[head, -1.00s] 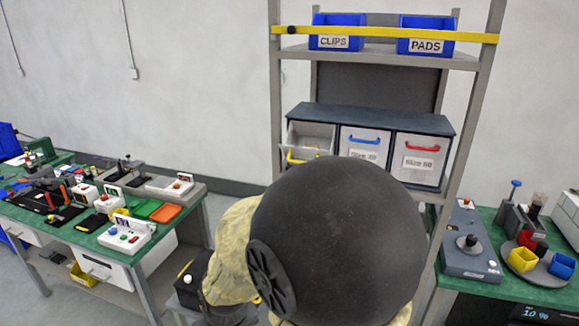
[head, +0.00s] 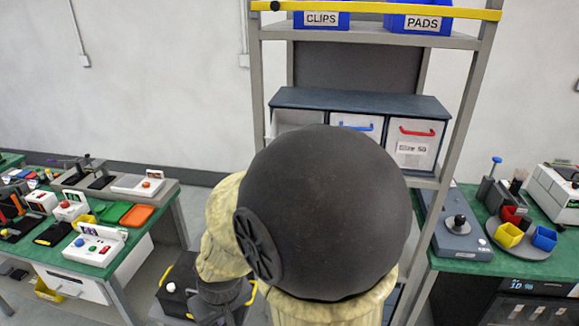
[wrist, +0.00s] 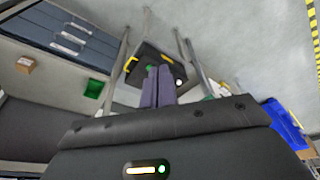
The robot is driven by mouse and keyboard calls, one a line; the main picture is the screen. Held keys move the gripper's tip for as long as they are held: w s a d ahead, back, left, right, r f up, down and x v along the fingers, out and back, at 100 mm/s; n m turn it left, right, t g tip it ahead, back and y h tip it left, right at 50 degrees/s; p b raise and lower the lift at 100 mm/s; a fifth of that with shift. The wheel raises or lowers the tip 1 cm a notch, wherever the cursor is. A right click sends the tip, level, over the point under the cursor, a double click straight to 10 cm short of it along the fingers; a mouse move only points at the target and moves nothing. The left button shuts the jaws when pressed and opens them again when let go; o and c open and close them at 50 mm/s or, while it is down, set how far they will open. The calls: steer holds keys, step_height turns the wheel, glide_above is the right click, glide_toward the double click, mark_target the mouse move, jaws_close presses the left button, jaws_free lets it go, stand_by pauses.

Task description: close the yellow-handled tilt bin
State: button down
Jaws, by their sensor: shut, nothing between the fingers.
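The yellow-handled tilt bin (head: 296,117) is the left of three white bins in the dark cabinet (head: 365,101) on the rack. Its upper part shows in the head view and looks tilted out. My dark round arm joint hides its front and yellow handle. The blue-handled bin (head: 357,122) and red-handled bin (head: 415,142) beside it look shut. My gripper (wrist: 158,72) shows in the wrist view, with its fingers together and empty. It is hidden in the head view. I cannot make out the yellow-handled bin in the wrist view.
Blue CLIPS (head: 321,20) and PADS (head: 420,23) bins stand on the shelf above, behind a yellow bar (head: 385,9). Green workbenches stand left (head: 95,268) and right (head: 478,262) of the rack. A black box with yellow parts (head: 177,289) is low at left; it also shows in the wrist view (wrist: 141,68).

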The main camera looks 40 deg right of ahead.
steer(key=w+d+f+m+t+h, duration=0.1)
steer(key=w+d+f+t+h, duration=0.3)
steer(key=w+d, duration=0.6)
steer(key=w+d+t+h, duration=0.2)
steer(key=w+d+h, duration=0.3)
steer(key=d, duration=0.5)
steer(key=s+d+r+n+t+h, duration=0.1)
steer(key=r+n+t+h, duration=0.2)
steer(key=r+n+h, duration=0.1)
steer(key=s+d+r+n+t+h, duration=0.2)
steer(key=r+n+t+h, duration=0.1)
steer(key=r+n+h, duration=0.2)
steer(key=shift+s+d+r+t+h+p, duration=0.2)
steer(key=shift+d+r+t+h+p, duration=0.15)
steer(key=shift+r, duration=0.6)
